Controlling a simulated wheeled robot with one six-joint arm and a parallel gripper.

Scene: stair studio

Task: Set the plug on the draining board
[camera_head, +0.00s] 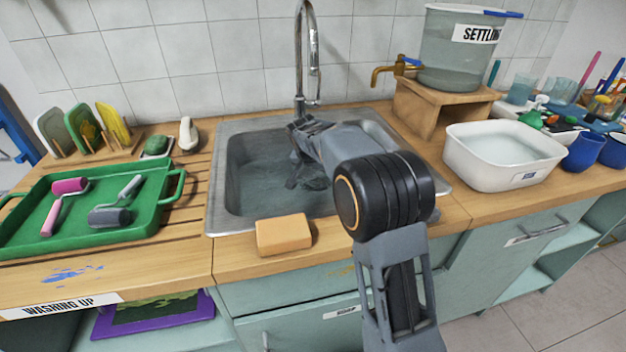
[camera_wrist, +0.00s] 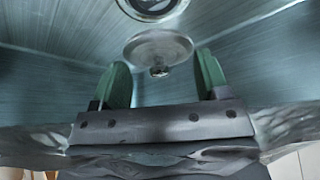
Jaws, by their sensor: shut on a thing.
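The plug (camera_wrist: 157,45) is a pale, shiny disc with a small knob, seen between the green fingertips of my gripper (camera_wrist: 163,72) in the wrist view. My gripper is shut on it, inside the metal sink (camera_head: 228,180), near the round drain (camera_wrist: 152,5). In the head view my gripper (camera_head: 308,178) is low in the basin and the plug cannot be made out. The wooden draining board (camera_head: 192,205), with dark grooves, lies left of the sink.
A green tray (camera_head: 165,203) with two rollers covers much of the draining board; a narrow strip beside the sink is bare. A sponge (camera_head: 283,235) sits at the sink's front edge. The tap (camera_head: 300,70) rises behind. A white basin (camera_head: 502,170) stands right.

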